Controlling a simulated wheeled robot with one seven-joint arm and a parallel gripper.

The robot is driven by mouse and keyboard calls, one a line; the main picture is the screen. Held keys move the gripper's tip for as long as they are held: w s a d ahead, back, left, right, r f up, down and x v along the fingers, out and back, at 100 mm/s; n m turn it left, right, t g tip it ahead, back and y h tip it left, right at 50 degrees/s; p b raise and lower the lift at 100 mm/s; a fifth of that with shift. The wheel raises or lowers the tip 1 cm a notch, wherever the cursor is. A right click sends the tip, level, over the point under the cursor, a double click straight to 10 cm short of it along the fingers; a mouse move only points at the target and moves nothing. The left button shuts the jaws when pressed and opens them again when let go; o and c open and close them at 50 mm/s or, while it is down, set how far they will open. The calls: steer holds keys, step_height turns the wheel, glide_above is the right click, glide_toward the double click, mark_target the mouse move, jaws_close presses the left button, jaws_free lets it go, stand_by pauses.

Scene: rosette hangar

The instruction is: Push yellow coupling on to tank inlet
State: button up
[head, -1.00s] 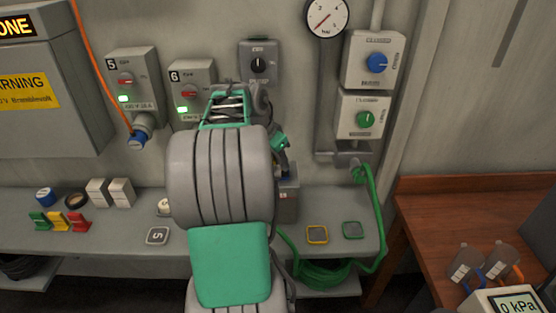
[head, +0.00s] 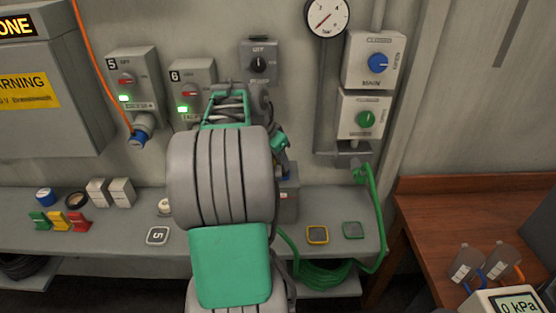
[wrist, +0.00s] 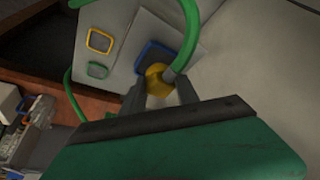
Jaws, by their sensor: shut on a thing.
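The yellow coupling (wrist: 158,80) shows in the wrist view, between the two dark fingers of my gripper (wrist: 160,92), which is shut on it. A green hose (wrist: 190,30) arcs close by the coupling. A blue-edged square (wrist: 156,58) lies just behind the coupling in that view. In the head view my arm hides the coupling and the fingers. I cannot make out the tank inlet in either view, nor whether the coupling touches it.
The bench bears a yellow-edged square (head: 317,235) and a green-edged square (head: 352,230). A green hose (head: 383,220) hangs from the pipe under the green-knob valve box (head: 363,116) and coils below the bench. A grey box (head: 287,200) stands right of my arm. A wooden table (head: 440,215) is at right.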

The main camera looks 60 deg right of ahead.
steer(key=shift+f+b, duration=0.45)
steer(key=shift+f, duration=0.05)
stand_by(0.3)
steer(key=o, duration=1.3)
steer(key=shift+o, duration=0.2)
steer(key=s+v, duration=0.1)
steer(key=v, duration=0.6)
steer(key=shift+w+a+r, duration=0.2)
steer(key=shift+w+r, duration=0.15)
steer(key=shift+w, duration=0.2)
